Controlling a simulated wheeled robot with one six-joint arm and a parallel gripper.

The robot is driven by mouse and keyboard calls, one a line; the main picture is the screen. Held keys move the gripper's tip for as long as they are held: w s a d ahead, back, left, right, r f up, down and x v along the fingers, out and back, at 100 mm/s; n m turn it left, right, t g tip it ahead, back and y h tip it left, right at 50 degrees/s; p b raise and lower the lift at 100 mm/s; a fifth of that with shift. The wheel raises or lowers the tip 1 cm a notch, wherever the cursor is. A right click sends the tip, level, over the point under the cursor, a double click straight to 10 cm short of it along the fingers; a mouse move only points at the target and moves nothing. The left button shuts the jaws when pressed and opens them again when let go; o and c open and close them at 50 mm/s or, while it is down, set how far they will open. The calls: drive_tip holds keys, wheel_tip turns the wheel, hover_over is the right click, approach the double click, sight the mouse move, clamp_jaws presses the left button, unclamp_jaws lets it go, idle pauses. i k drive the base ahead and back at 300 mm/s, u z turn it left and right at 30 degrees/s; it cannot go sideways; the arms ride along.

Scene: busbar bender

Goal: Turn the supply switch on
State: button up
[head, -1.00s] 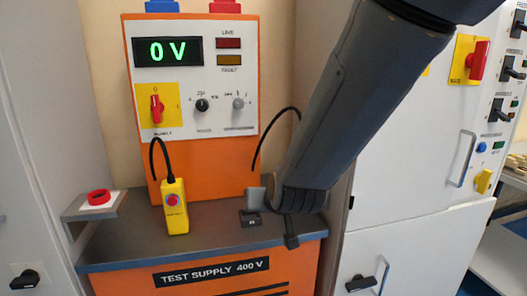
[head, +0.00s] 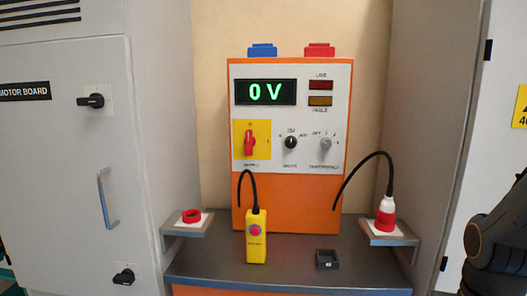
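The supply switch (head: 250,143) is a red rotary handle on a yellow plate, at the left of the white panel on the orange test supply (head: 290,215). Its handle stands roughly upright. The display (head: 266,92) above it reads 0 V in green. The live lamp (head: 321,85) is dark red and the fault lamp (head: 320,101) is dull amber; neither looks lit. My gripper is out of view; only a dark part of my arm shows at the lower right edge, well away from the switch.
A yellow pendant with a red button (head: 256,238) stands on the grey bench. A small black block (head: 326,259) lies to its right. Grey cabinets flank both sides. The space before the panel is clear.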

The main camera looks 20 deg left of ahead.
sight(249, 141)
drive_tip(key=k, duration=0.5)
drive_tip(key=u, duration=2.05)
drive_tip(key=i, duration=1.3)
drive_tip(key=z, duration=1.2)
